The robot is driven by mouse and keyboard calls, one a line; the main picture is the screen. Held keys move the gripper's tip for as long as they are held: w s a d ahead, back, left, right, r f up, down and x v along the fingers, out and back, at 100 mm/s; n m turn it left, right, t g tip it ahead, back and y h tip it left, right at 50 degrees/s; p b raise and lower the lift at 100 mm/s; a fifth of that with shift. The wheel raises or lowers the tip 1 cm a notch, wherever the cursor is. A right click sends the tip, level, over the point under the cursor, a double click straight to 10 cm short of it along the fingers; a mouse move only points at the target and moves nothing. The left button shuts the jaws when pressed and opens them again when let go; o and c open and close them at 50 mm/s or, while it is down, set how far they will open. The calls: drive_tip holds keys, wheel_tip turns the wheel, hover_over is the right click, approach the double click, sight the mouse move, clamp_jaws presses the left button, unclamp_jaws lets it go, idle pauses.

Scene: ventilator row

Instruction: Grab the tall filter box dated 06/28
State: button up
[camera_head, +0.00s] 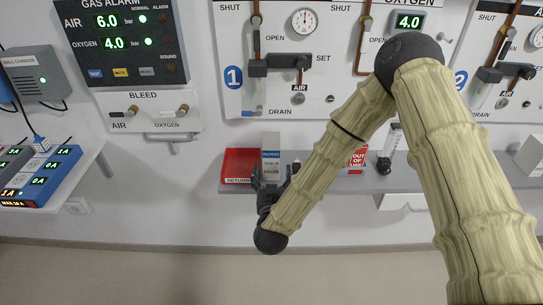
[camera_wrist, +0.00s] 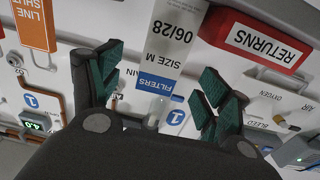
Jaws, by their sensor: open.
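The tall filter box (camera_head: 271,150) is white and grey with a blue band. It stands upright on the wall shelf, directly beside a red returns bin. In the wrist view the box (camera_wrist: 166,45) shows "06/28", "SIZE M" and a blue "FILTERS" label, upside down. My gripper (camera_head: 272,178) is at the shelf's front edge, in front of the lower part of the box. In the wrist view my gripper (camera_wrist: 160,85) is open, with its green-padded fingers to either side of the box's label end. I cannot tell whether either finger touches it.
The red returns bin (camera_head: 240,166) adjoins the box on the left. The grey shelf (camera_head: 420,180) runs right, with a red "out of use" sign (camera_head: 357,159) and a dark-based clear device (camera_head: 390,150). An orange tag (camera_wrist: 34,24) shows in the wrist view. Gas panels line the wall above.

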sight(272, 162)
drive_tip(key=w+p, duration=0.1)
drive_tip(key=w, duration=0.4)
drive_tip(key=shift+w+r, duration=0.1)
drive_tip(key=shift+w, duration=0.3)
drive_tip(key=shift+w+a+f+p, duration=0.15)
drive_tip(key=shift+w+p, duration=0.4)
drive_tip(key=shift+w, duration=0.65)
drive_tip(key=shift+w+d+f+p, duration=0.1)
drive_tip(key=shift+w+p, duration=0.4)
drive_tip(key=shift+w, duration=0.65)
drive_tip(key=c, duration=1.2)
